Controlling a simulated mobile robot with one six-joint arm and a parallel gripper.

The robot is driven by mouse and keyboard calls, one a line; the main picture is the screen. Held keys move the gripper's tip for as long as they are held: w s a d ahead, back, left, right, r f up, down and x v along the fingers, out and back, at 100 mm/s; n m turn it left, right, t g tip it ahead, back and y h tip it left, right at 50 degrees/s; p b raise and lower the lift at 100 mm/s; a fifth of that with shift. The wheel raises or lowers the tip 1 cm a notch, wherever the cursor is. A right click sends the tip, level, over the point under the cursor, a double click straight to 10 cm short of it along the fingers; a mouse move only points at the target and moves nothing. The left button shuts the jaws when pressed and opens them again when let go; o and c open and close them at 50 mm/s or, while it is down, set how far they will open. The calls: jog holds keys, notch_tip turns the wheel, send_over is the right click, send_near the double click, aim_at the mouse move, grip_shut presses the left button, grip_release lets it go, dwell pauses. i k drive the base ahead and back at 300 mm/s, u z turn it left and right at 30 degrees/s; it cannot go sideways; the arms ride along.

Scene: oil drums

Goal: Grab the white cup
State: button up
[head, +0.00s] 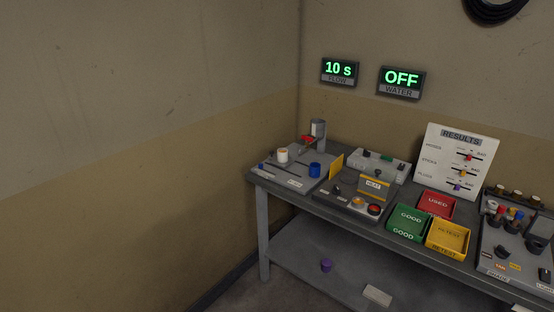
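The white cup (282,156) is small and stands upright on a grey plate at the left end of the workbench, in the head view. A blue cup (314,170) stands to its right and nearer the front. A grey cylinder (318,128) with a red part (306,139) beside it stands behind them. My gripper is not in view.
The grey workbench (256,179) runs right along the wall. It bears a heat unit (374,184), green (400,232), red (437,196) and yellow trays (461,228), and a results board (435,147). A purple cup (326,265) is on the lower shelf.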

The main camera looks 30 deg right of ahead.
aim_at(282, 154)
jog(key=u, duration=0.45)
jog(key=i, duration=1.2)
jog(key=u, duration=0.1)
jog(key=k, duration=0.9)
jog(key=z, duration=0.15)
jog(key=i, duration=0.35)
jog(key=u, duration=0.05)
